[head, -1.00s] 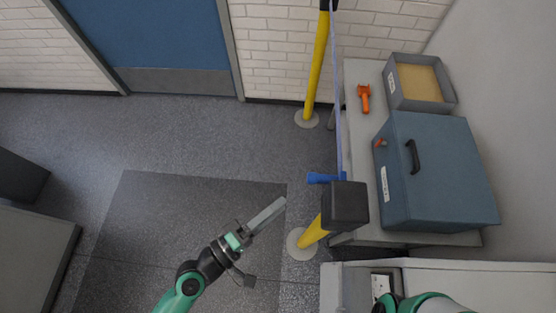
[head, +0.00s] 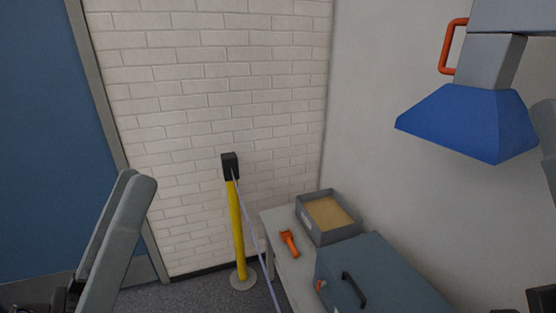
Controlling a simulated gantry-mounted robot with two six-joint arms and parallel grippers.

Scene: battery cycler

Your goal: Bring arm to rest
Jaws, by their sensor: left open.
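My left gripper (head: 136,180) is at the lower left of the head view, close to the camera. Its long grey fingers point up and nearly overlap from this angle, and they are open with nothing seen between them. Its dark base is cut off at the lower left corner. At the right edge, a grey rounded piece and a dark part lower down look like bits of my right arm and gripper, mostly out of frame.
A yellow post (head: 237,230) with a belt stands by the white brick wall (head: 210,80). The side table (head: 292,273) bears an orange tool (head: 289,243), a grey tray (head: 318,232) and a blue-grey box (head: 385,270). A blue hood (head: 465,120) hangs at upper right. A blue door (head: 40,130) is left.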

